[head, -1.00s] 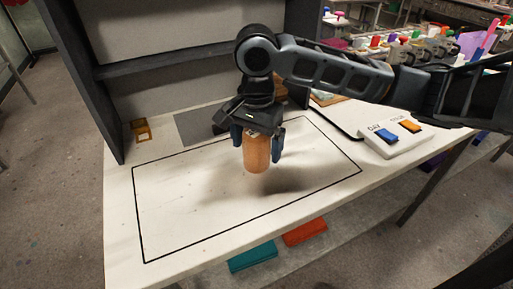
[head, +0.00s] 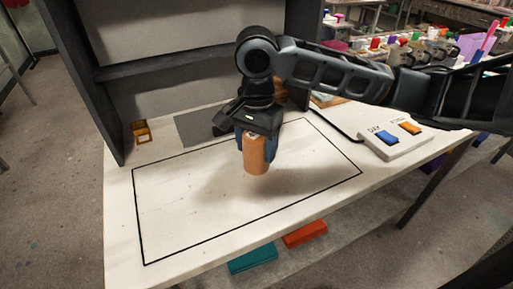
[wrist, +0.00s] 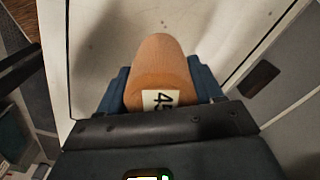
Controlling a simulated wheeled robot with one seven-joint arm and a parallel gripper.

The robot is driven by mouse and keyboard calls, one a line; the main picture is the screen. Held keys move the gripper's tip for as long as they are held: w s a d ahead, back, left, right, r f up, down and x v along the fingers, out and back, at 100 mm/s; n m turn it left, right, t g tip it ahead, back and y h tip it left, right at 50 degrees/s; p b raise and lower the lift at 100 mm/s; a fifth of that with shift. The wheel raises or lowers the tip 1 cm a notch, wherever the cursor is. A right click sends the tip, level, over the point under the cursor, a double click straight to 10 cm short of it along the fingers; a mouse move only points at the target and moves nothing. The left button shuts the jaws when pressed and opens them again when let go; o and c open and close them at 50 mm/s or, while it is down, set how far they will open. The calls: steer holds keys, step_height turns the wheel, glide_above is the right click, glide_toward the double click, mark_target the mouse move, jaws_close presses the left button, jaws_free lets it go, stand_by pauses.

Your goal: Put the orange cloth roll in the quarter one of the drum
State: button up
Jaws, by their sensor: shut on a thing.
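The orange cloth roll (head: 255,158) is upright under my gripper (head: 256,140), inside the black-outlined area of the white table. My gripper is shut on the roll near its top. In the wrist view the roll (wrist: 161,66) sits between the two blue fingers of my gripper (wrist: 161,88), and a white label reading "45" shows on it. I cannot tell for sure whether its lower end touches the table. No drum can be made out in these frames.
A white box with a blue and an orange switch (head: 398,140) stands at the table's right. A small yellow-brown holder (head: 140,131) is at the back left, beside a grey mat (head: 196,127). The outlined area (head: 190,205) is otherwise clear. A dark shelf frame (head: 85,85) rises behind.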

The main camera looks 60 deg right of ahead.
steer(key=shift+r, duration=0.55)
steer(key=r, duration=0.3)
steer(key=shift+s+d+r, duration=0.2)
steer(key=shift+s+d, duration=0.15)
steer(key=shift+d, duration=0.05)
steer(key=s+d+r, duration=0.6)
steer(key=s+d, duration=0.1)
steer(key=s, duration=0.1)
steer(key=shift+r+b, duration=0.25)
steer(key=shift+b, duration=0.1)
